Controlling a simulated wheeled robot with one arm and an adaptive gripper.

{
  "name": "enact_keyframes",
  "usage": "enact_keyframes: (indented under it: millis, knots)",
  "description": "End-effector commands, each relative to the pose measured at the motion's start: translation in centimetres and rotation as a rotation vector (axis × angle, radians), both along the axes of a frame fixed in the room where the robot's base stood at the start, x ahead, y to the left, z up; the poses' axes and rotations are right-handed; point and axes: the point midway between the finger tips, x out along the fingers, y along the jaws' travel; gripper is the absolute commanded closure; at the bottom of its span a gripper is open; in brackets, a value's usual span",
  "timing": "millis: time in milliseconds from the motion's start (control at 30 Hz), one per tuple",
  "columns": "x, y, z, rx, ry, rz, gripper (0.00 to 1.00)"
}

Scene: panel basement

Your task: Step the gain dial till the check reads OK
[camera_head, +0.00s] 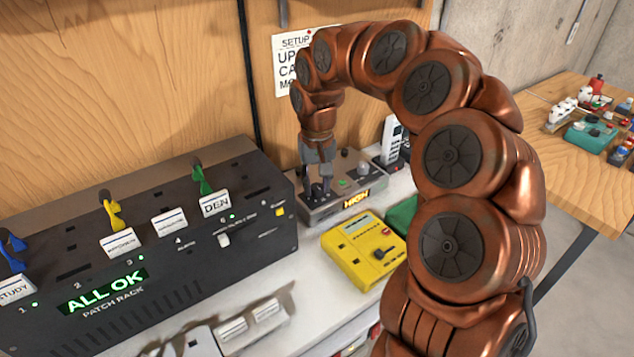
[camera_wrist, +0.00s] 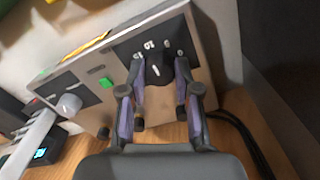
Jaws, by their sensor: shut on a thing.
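A small grey control box (camera_head: 352,203) stands on the white bench behind the yellow unit. Its amber display (camera_head: 356,199) appears to read HIGH. My gripper (camera_head: 319,190) points down onto the left part of this box. In the wrist view, my gripper's fingers (camera_wrist: 160,82) are closed on either side of a dark round dial (camera_wrist: 158,72) with a white pointer mark, set in a black scale plate with small markings. The dial is mostly hidden by the fingers in the head view.
A black patch rack (camera_head: 185,290) at the left shows ALL OK in green. A yellow meter (camera_head: 362,250) sits close in front of the box. A grey knob (camera_wrist: 69,105) and green button (camera_wrist: 106,84) lie beside the dial plate. Dark cables (camera_wrist: 240,135) run near the box.

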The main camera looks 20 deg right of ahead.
Motion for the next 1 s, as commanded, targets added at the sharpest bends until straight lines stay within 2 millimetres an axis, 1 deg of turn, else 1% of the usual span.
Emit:
enact_keyframes:
  millis: [33,133,167,367,567,1000]
  knots:
    - [0.00,0.01,0.00,0.000,0.000,0.000,0.89]
    - [0.00,0.02,0.00,0.000,0.000,0.000,0.99]
    - [0.00,0.02,0.00,0.000,0.000,0.000,1.00]
    - [0.00,0.01,-0.11,0.000,0.000,-0.014,1.00]
    - [0.09,-0.03,-0.39,-0.001,-0.003,-0.087,1.00]
    - [0.14,-0.06,-0.48,-0.001,-0.005,-0.422,1.00]
